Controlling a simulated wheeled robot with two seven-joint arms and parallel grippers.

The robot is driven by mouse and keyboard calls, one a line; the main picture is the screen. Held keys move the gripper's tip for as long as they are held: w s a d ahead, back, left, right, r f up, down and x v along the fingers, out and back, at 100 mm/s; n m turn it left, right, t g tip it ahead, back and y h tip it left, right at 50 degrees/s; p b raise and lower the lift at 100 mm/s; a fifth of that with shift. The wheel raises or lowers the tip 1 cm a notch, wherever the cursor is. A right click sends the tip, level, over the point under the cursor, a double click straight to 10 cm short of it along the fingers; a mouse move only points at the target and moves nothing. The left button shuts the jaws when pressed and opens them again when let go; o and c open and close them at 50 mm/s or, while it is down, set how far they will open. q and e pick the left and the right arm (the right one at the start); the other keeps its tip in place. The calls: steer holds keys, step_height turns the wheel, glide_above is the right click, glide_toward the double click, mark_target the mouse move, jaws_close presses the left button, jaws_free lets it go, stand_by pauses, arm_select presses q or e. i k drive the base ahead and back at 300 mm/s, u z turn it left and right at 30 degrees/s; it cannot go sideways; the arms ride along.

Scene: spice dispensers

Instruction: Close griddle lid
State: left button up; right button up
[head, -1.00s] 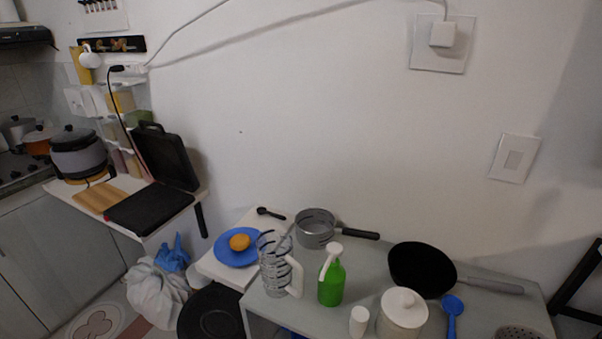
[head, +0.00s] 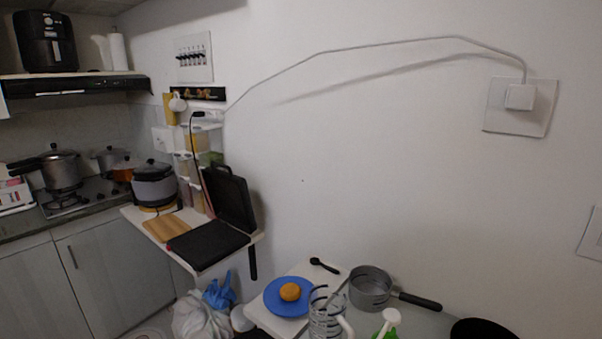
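The black griddle stands open on a white wall shelf at the left of the head view. Its base plate (head: 208,243) lies flat near the shelf's front edge. Its lid (head: 231,199) is raised nearly upright behind the base, close to the wall, with a handle at its top. Neither of my grippers shows in the head view.
A wooden board (head: 167,228) and a grey rice cooker (head: 154,185) sit left of the griddle on the shelf (head: 132,214). A lower table holds a blue plate (head: 270,301) with an orange item and a saucepan (head: 371,289). Bags (head: 200,318) lie below the shelf.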

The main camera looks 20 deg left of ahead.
mark_target(228, 193)
steer(key=u, duration=2.45)
steer(key=i, duration=2.3)
steer(key=z, duration=2.3)
